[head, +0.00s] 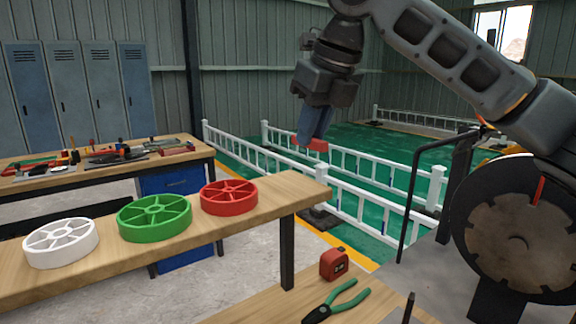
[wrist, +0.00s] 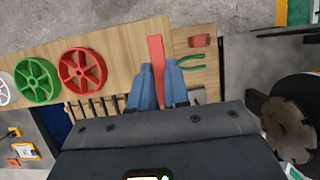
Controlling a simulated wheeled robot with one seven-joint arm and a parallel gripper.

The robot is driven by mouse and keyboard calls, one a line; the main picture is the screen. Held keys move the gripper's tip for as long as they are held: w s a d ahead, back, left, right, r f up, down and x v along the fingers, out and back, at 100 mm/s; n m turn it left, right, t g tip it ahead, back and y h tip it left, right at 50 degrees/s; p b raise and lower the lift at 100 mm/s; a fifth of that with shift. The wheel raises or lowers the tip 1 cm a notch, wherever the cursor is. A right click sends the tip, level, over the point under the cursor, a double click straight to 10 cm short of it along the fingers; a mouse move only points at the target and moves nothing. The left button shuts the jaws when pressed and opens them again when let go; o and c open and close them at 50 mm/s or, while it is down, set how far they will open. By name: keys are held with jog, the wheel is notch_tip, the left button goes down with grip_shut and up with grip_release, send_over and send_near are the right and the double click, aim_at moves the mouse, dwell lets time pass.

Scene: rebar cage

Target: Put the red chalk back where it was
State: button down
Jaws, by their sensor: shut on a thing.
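My gripper (head: 313,128) hangs in the air at the centre of the head view, pointing down, with blue fingers. It is shut on the red chalk (head: 317,144), whose red end shows at the fingertips. In the wrist view the red chalk (wrist: 156,50) sticks out between the two blue fingers (wrist: 158,88) as a long red bar. The chalk is apart from the benches below. Its part between the fingers is partly hidden. No marked spot for the chalk can be made out.
A wooden bench carries a white wheel (head: 61,243), a green wheel (head: 154,217) and a red wheel (head: 229,197). A red tape measure (head: 334,264) and green-handled pliers (head: 338,301) lie on a nearer wooden top. A dark notched disc (head: 515,240) stands right. White railings (head: 345,192) run behind.

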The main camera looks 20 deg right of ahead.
aim_at(284, 185)
jog(key=a+f, duration=0.1)
jog(key=a, duration=0.1)
jog(key=a+f, duration=0.1)
jog(key=a, duration=0.1)
jog(key=shift+w+f, duration=0.2)
jog(key=shift+f+p, duration=0.45)
jog(key=shift+f, duration=1.55)
jog(key=shift+f, duration=0.1)
jog(key=c, duration=1.1)
grip_release()
jog(key=a+v, duration=0.1)
jog(key=v, duration=1.1)
jog(key=shift+d+b, duration=0.35)
jog(key=shift+d, duration=0.1)
